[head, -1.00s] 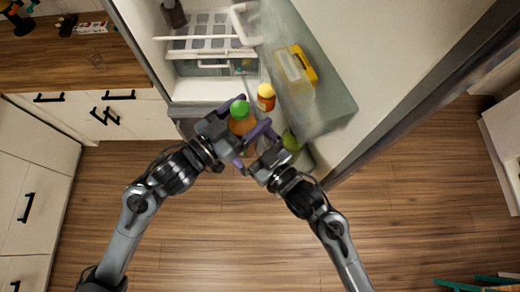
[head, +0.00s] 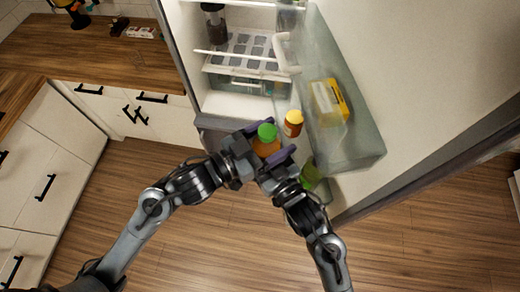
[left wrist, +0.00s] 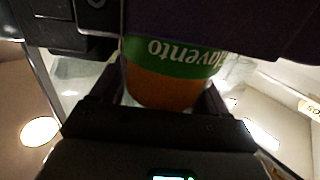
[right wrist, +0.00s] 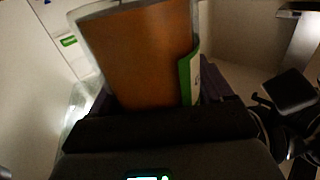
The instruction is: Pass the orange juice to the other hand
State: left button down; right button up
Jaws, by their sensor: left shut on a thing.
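The orange juice (head: 266,147) is a bottle with an orange body and a green cap, upright between my two grippers in front of the open fridge. My left gripper (head: 254,143) is shut on it from the left. In the left wrist view the juice (left wrist: 165,88) fills the jaws, its green label showing upside-down lettering. My right gripper (head: 272,162) is at the bottle from the lower right. In the right wrist view the orange body (right wrist: 140,55) lies between its fingers; whether they press on it is not clear.
The open fridge door (head: 365,150) stands at right, holding a yellow-capped bottle (head: 293,123), a yellow box (head: 328,101) and a green bottle (head: 309,176) close to my right gripper. The fridge shelves (head: 238,62) are behind. A wooden counter (head: 95,62) is at left. Floor in front is clear.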

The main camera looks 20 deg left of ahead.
pick_arm(q)
jog(key=shift+s+d, duration=0.15)
jog(key=shift+d, duration=0.05)
pick_arm(e)
jog(key=shift+s+a, duration=0.1)
jog(key=shift+a, duration=0.05)
jog(key=c, duration=0.5)
pick_arm(q)
jog(key=shift+c, duration=2.2)
grip_release()
jog(key=shift+r, duration=0.1)
pick_arm(e)
jog(key=shift+r, duration=0.1)
jog(key=shift+c, duration=0.9)
pick_arm(q)
jog(key=o, duration=0.4)
jog(key=shift+o, duration=0.2)
jog(key=shift+a, duration=0.1)
